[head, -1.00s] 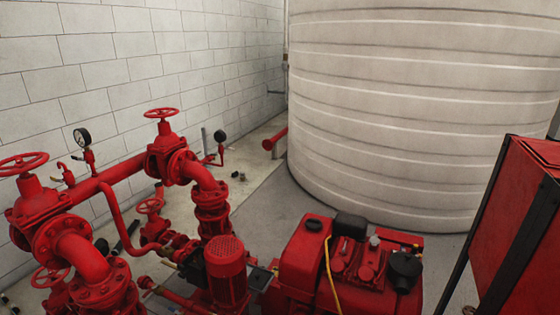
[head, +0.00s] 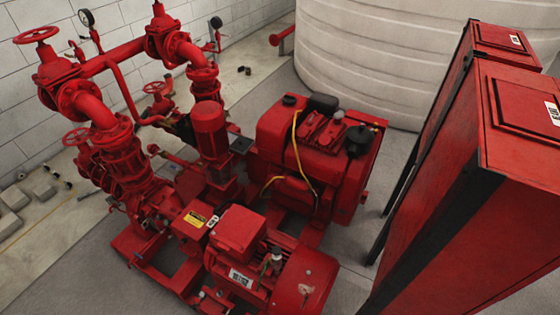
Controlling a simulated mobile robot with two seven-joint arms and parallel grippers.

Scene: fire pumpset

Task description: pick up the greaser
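I cannot make out a greaser for certain in the head view. A small pale upright object (head: 277,260) stands on the red motor unit (head: 240,235) at the bottom middle, too small to identify. Neither of my grippers shows in the head view.
Red pipes and valves with a handwheel (head: 36,35) fill the left. A red engine (head: 318,150) stands in the middle. Tall red cabinets (head: 455,180) block the right. A large ribbed pale tank (head: 380,60) stands behind. Grey floor (head: 45,285) is bare at lower left.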

